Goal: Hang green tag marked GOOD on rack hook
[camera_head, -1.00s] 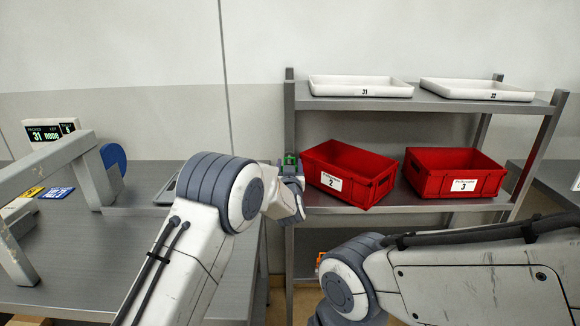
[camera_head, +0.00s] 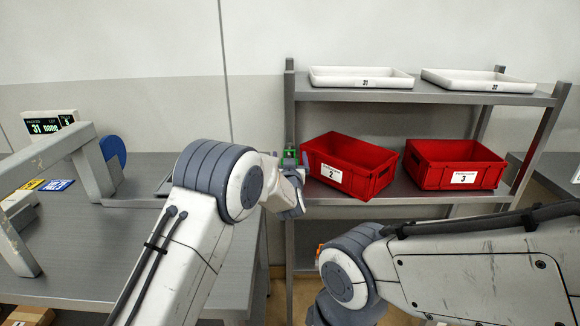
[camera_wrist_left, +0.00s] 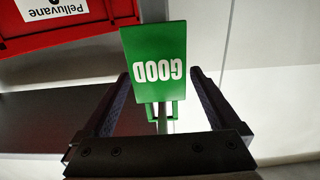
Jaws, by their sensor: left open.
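The green tag marked GOOD (camera_wrist_left: 157,60) shows upside down in the left wrist view, between my left gripper's fingers with gaps on both sides. A thin green loop (camera_wrist_left: 179,110) is at its edge toward the palm, and a short grey bar, likely the rack hook (camera_wrist_left: 162,118), shows at that loop. I cannot tell whether the loop is around the bar. In the head view the tag is a small green patch (camera_head: 290,153) at the rack's left front post (camera_head: 290,105). My left gripper (camera_head: 291,172) is open there. My right gripper is out of view.
The grey rack holds red bins 2 (camera_head: 345,165) and 3 (camera_head: 455,165) on its middle shelf, right of my left gripper. White trays (camera_head: 361,78) (camera_head: 478,80) lie on top. A steel table (camera_head: 120,255) with a grey frame (camera_head: 90,170) is at left.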

